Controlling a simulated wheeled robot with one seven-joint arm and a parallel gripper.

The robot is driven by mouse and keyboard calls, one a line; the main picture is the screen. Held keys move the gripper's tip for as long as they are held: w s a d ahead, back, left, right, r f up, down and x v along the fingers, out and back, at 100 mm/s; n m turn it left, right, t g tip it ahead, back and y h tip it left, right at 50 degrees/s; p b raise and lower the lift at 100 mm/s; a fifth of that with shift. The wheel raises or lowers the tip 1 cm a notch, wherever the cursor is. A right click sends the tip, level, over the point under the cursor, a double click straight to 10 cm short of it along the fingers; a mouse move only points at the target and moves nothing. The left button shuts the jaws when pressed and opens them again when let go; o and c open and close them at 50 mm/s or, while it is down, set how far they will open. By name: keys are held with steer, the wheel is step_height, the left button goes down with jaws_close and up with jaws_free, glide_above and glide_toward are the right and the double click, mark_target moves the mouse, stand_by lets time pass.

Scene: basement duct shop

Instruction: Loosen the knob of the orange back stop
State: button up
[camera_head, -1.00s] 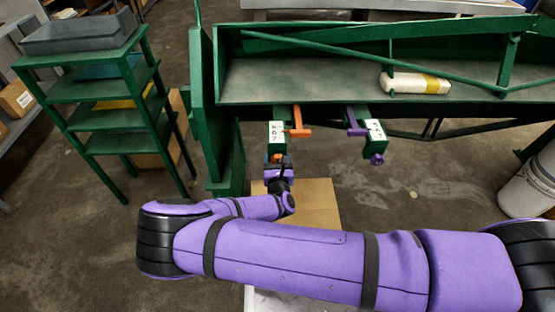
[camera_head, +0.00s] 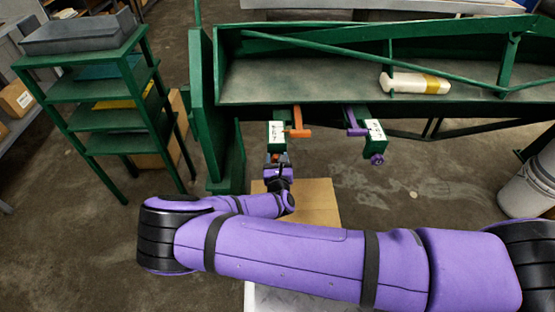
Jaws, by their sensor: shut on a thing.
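The orange back stop (camera_head: 298,122) sits at the front edge of the green machine, with a green block and white number label (camera_head: 277,133) on its near end. Its knob is at the near end of that block and is mostly hidden by my gripper. My gripper (camera_head: 277,159) is shut on the knob, just below the block; a bit of orange shows there. A second back stop, purple (camera_head: 355,121), is to the right, with its own green block and a purple knob (camera_head: 377,159) in plain view.
The green machine bed (camera_head: 300,85) runs across the back, with a white roll (camera_head: 415,83) on it. A green shelf stand (camera_head: 115,115) is at left. A cardboard sheet (camera_head: 315,200) lies below my gripper. A pale bin (camera_head: 530,188) stands at right.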

steer(key=n, duration=0.5)
steer(key=shift+a+f+n, duration=0.1)
steer(key=shift+a+n, duration=0.05)
steer(key=shift+n, duration=0.25)
steer(key=n, duration=0.6)
steer(key=shift+a+f, duration=0.1)
steer(key=n, duration=0.5)
steer(key=shift+f+n, duration=0.15)
steer(key=shift+n, duration=0.25)
steer(key=n, duration=0.5)
steer(key=shift+f, duration=0.1)
steer(key=shift+n, duration=0.4)
steer(key=o, duration=0.9)
